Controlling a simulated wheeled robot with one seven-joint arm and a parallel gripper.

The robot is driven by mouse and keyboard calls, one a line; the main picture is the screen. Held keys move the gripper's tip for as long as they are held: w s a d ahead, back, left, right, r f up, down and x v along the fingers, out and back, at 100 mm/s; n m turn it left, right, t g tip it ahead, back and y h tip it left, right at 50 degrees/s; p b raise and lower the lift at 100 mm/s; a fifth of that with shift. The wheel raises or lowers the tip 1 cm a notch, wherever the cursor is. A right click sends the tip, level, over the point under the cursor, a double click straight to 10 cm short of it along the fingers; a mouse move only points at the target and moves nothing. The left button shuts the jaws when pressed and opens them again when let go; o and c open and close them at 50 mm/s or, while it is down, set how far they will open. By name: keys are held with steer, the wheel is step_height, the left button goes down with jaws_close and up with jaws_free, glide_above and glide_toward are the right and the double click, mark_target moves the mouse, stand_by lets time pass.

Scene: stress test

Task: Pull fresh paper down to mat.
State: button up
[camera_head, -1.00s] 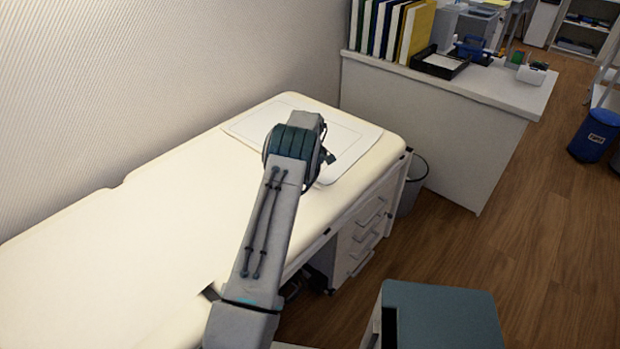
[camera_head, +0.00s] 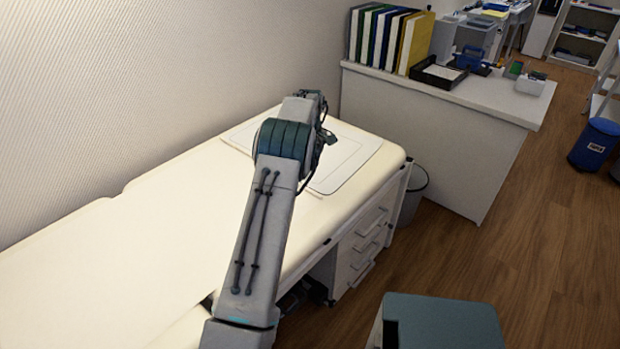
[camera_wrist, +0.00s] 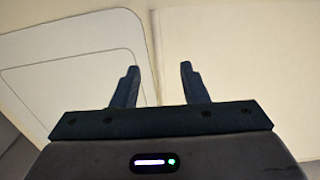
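A pale mat (camera_head: 348,165) with a thin rectangular outline lies on the far end of the cream couch; its rounded corner also shows at the left of the wrist view (camera_wrist: 75,62). A long cream covering (camera_head: 160,230) spreads over the rest of the couch, and I cannot tell whether it is the paper or the padding. In the wrist view, my gripper (camera_wrist: 158,82) has its two fingers apart with nothing between them. It is over the couch, beside the mat; a seam runs behind the fingers. In the head view my arm hides part of the mat.
A white counter (camera_head: 480,98) with upright binders (camera_head: 388,38) and a black tray (camera_head: 440,73) stands beyond the couch. White drawers (camera_head: 362,240) and a bin (camera_head: 413,195) are at its right. A teal-topped unit (camera_head: 445,322) stands in front. The wall borders the couch at left.

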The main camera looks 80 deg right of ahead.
step_height(320, 180, up, 4)
steer(key=shift+f, duration=0.15)
stand_by(0.6)
